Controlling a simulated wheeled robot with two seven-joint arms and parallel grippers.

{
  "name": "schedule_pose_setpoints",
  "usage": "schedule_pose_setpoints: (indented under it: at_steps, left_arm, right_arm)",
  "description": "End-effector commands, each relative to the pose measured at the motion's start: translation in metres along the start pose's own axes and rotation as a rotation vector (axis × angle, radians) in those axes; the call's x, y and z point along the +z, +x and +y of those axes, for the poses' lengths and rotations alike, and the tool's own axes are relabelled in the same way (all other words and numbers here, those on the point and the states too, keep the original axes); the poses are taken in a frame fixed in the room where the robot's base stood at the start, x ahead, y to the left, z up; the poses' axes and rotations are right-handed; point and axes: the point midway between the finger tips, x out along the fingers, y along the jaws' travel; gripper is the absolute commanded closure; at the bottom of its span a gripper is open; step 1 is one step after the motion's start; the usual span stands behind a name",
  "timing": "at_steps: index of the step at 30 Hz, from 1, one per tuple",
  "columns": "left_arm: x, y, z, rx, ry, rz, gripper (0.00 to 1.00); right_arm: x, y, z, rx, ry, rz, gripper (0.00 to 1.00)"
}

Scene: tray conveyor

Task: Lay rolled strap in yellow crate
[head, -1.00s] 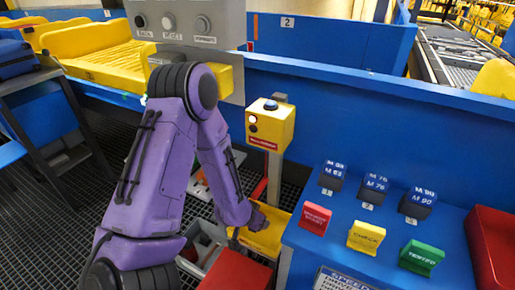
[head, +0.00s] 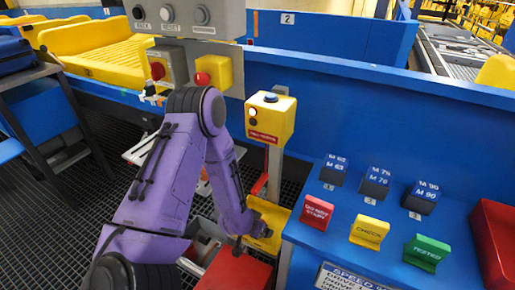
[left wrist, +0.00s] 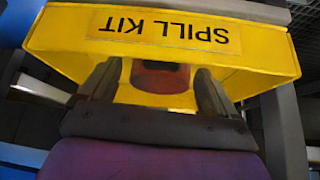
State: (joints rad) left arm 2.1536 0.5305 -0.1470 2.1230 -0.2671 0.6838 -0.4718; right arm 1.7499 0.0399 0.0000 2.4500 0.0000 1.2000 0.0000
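The yellow crate (head: 272,214) stands low between the blue console and a grey bin in the head view. In the left wrist view the yellow crate (left wrist: 62,42) fills the top, its SPILL KIT label upside down. A dark red rounded thing (left wrist: 160,80), seemingly the rolled strap, shows inside the crate's outline. My left gripper (left wrist: 158,95) has its fingers apart, one on each side of the red thing, with yellow showing between. In the head view my left gripper (head: 243,243) is at the crate's near left side, its fingertips hard to see. My right gripper is out of view.
A red box (head: 236,272) stands just in front of the crate. A yellow button box on a post (head: 270,118) rises behind it. The blue console (head: 330,240) with red, yellow and green blocks borders the right.

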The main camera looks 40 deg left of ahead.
Motion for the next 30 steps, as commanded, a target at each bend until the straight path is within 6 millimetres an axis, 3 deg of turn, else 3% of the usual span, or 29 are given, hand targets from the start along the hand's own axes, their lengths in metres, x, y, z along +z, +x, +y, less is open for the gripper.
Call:
schedule_pose_setpoints:
  at_steps: [10,21,25,30]
  left_arm:
    - [-0.003,-0.009,0.000,0.001,0.000,0.000,0.10]
    - [-0.004,-0.098,0.001,0.001,0.000,0.002,0.10]
    - [-0.003,-0.117,0.000,0.001,0.002,0.001,0.10]
    - [-0.002,-0.123,0.000,0.001,0.000,0.000,0.10]
  right_arm:
    - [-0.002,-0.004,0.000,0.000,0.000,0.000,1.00]
    - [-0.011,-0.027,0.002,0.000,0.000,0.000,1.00]
    - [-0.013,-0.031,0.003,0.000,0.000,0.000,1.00]
    - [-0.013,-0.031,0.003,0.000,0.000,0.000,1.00]
